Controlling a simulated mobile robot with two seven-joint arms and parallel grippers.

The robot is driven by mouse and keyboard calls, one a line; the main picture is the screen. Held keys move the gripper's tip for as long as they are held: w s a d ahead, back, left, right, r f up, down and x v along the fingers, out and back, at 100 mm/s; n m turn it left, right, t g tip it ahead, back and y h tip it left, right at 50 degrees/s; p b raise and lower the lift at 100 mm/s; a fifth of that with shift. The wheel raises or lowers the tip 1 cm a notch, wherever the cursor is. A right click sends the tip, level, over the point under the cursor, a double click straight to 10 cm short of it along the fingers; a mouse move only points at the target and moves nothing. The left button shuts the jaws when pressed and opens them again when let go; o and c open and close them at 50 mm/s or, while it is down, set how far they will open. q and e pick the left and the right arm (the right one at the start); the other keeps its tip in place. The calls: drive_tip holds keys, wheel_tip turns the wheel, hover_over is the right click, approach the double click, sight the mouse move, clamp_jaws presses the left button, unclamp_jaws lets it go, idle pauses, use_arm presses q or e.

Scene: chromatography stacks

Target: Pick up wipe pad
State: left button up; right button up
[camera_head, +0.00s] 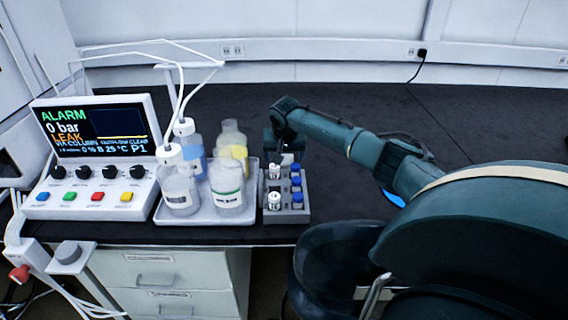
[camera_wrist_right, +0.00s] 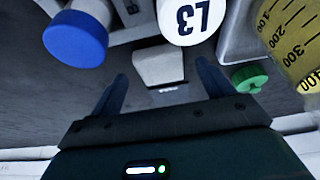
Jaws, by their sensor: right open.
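A small pale block (camera_wrist_right: 158,66), which looks like the wipe pad, shows in the right wrist view between and just beyond my fingertips. In the head view a pale patch at the back of the vial rack seems to be the same block, mostly hidden by the rack and my gripper. My right gripper (camera_head: 284,147) points down behind the rack. In the right wrist view its two fingers (camera_wrist_right: 161,85) are apart with nothing clearly held; I cannot tell whether they touch the block. My left gripper is not in view.
The grey vial rack (camera_head: 287,214) holds white-capped and blue-capped vials close to my gripper. A white tray (camera_head: 205,217) with several bottles stands to its left, beside the alarm console (camera_head: 95,150). A bright blue item (camera_head: 393,198) shows under my arm. The dark bench behind is clear.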

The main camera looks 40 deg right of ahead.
sight(284, 161)
drive_tip(key=shift+x, duration=0.95)
drive_tip(key=c, duration=1.1)
drive_tip(key=shift+o, duration=0.2)
wheel_tip(284, 161, up, 10)
drive_tip(key=shift+p, duration=0.4)
